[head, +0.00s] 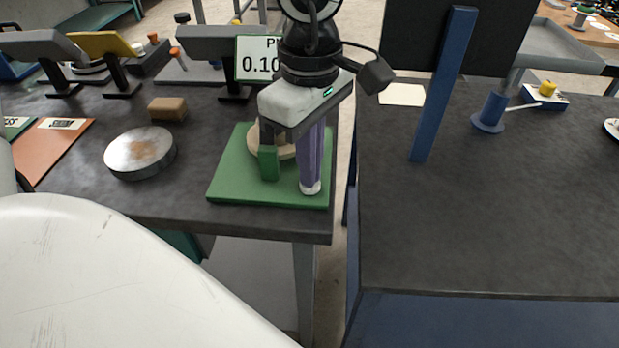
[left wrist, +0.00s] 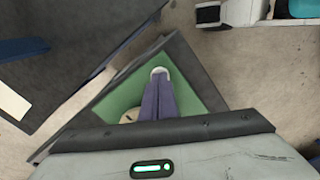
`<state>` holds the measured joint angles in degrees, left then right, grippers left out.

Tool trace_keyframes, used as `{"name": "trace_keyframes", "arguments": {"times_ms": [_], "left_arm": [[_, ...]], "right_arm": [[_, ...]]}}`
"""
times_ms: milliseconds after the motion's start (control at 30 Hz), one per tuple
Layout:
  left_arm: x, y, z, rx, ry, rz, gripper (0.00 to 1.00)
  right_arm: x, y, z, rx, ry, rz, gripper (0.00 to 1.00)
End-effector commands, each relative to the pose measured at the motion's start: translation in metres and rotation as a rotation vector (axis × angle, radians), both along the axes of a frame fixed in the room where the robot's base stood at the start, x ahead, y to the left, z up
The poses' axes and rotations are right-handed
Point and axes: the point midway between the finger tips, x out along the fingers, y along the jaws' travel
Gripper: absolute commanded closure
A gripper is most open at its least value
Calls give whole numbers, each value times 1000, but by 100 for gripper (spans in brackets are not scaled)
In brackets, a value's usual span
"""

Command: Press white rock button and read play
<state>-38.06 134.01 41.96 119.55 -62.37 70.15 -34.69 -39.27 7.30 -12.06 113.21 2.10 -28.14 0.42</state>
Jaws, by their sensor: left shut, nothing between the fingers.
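My left gripper (head: 311,180) reaches down over the green base plate (head: 228,180), its purple fingers shut together with nothing between them. The small white button (head: 311,190) is right at the fingertips. In the left wrist view the white button (left wrist: 160,71) also shows just beyond the closed fingers (left wrist: 159,84); contact or pressing cannot be told. A green post (head: 268,164) and a round beige part (head: 255,143) stand left of the fingers, partly hidden by the gripper. A display (head: 258,60) behind shows "0.10", its right side hidden by my arm. My right gripper is not in view.
A metal disc (head: 140,153) and a brown block (head: 167,109) lie left of the plate on the dark table. A gap separates it from the right table (head: 500,220), which carries a blue upright (head: 443,85) and a blue spool-like stand (head: 489,113).

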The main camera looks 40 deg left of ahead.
Motion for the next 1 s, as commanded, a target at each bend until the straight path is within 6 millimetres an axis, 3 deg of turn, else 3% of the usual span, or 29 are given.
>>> {"name": "trace_keyframes", "arguments": {"times_ms": [267,1000], "left_arm": [[0,0,6,0,0,0,100],[0,0,77,1,0,0,100]], "right_arm": [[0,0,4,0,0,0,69],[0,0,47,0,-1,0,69]]}}
